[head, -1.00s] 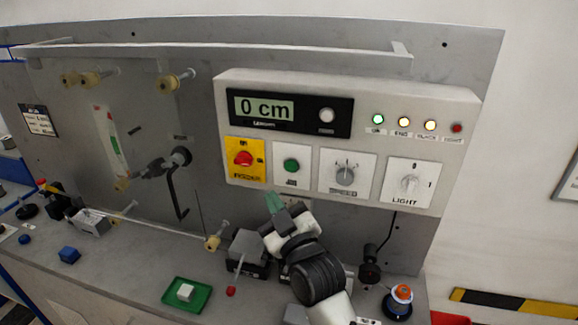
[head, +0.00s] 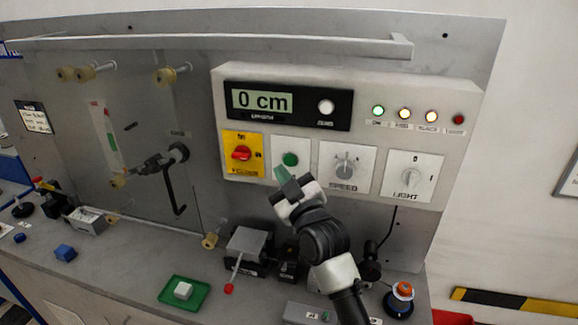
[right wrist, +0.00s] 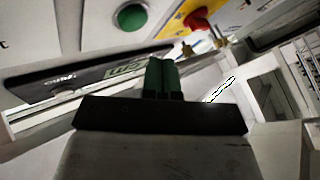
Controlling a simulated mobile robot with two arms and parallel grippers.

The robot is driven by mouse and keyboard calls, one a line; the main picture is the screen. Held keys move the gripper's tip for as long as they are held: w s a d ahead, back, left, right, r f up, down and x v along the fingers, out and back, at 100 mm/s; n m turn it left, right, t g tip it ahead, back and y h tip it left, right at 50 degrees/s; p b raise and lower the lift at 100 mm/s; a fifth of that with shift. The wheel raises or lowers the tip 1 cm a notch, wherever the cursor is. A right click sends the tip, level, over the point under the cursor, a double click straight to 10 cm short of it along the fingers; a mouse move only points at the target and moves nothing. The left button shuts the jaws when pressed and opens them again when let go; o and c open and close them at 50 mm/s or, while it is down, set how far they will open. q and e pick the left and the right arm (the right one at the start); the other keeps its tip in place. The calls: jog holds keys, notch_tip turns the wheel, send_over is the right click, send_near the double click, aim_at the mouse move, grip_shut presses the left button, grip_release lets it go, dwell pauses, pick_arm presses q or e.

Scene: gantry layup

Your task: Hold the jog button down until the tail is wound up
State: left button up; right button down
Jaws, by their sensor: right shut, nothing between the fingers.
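The green jog button (head: 290,159) sits on a white plate on the grey control panel, between the yellow plate with the red switch and the SPEED knob. It also shows in the right wrist view (right wrist: 131,17) at the top. My right gripper (head: 281,174) is shut and empty, its green fingertips just below the button in the head view. In the right wrist view the closed fingers (right wrist: 162,76) look apart from the button. Contact is not visible. The display (head: 262,102) reads 0 cm. The tail cannot be made out for certain. My left gripper is not in view.
The red switch (head: 241,153) is left of the button, the SPEED knob (head: 345,167) and LIGHT knob (head: 411,178) right. Green, amber and red lamps sit above. A black crank (head: 172,180) projects at left. A green tray (head: 185,293) and a grey box (head: 246,246) stand on the bench.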

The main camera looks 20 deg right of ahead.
aim_at(290, 160)
jog(key=shift+w+d, duration=0.6)
jog(key=shift+w, duration=0.25)
jog(key=shift+w+d, duration=0.1)
jog(key=shift+w, duration=0.05)
dwell(1.4)
jog(key=shift+w+d, duration=0.15)
jog(key=shift+w, duration=0.05)
